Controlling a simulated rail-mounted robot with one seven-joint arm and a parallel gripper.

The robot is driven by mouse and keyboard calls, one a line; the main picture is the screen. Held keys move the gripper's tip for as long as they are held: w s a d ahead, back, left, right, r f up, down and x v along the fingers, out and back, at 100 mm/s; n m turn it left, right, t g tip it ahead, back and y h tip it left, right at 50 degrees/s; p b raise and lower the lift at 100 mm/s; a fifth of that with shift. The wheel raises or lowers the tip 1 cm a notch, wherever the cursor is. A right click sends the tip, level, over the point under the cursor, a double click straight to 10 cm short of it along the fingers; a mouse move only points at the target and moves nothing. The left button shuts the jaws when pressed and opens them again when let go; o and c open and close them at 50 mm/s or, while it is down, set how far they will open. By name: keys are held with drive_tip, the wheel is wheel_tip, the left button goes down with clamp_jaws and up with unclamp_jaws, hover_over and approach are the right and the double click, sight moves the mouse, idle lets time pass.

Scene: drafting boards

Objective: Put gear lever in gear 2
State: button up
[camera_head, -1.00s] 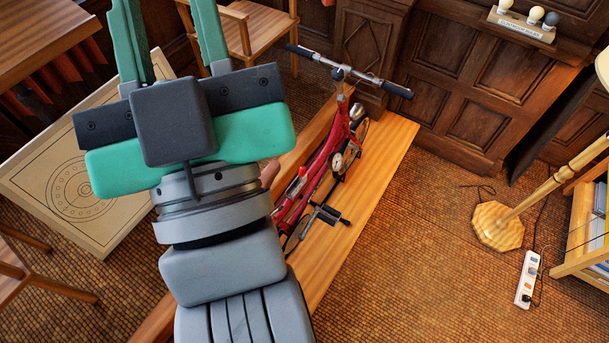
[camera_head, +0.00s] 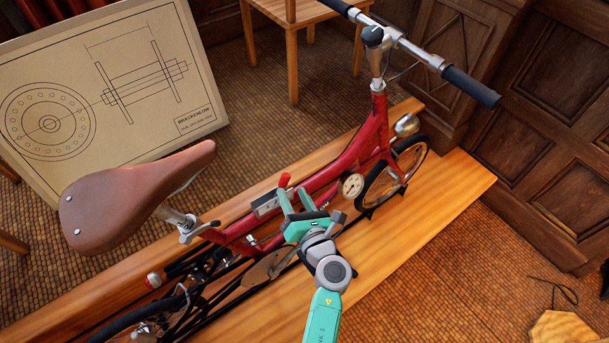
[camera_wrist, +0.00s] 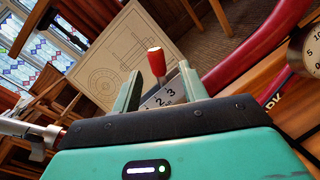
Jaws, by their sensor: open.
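The gear lever has a red knob (camera_head: 284,180) and stands up from a grey gear box (camera_head: 265,205) on the red bicycle's frame. In the wrist view the red knob (camera_wrist: 156,62) shows between my fingers, beyond their tips or level with them; I cannot tell the depth. The gear plate (camera_wrist: 166,97) below it carries numbers; 2 and 3 are readable. Which gear the lever sits in is not clear. My gripper (camera_head: 295,192) is open, close beside the lever, its green fingers (camera_wrist: 160,80) on either side of it in the wrist view, with no clear contact.
The bicycle's brown saddle (camera_head: 137,195) is left, its handlebar (camera_head: 420,55) upper right, and a round dial (camera_head: 352,186) just right of my gripper. It stands on a wooden plinth (camera_head: 445,215). A drawing board (camera_head: 150,140) leans behind.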

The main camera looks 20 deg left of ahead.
drive_tip(key=shift+a, duration=0.2)
drive_tip(key=b+x, duration=0.3)
drive_tip(key=x, duration=0.4)
drive_tip(key=shift+w+a+r, duration=0.15)
drive_tip(key=shift+w+a, duration=0.05)
clamp_jaws()
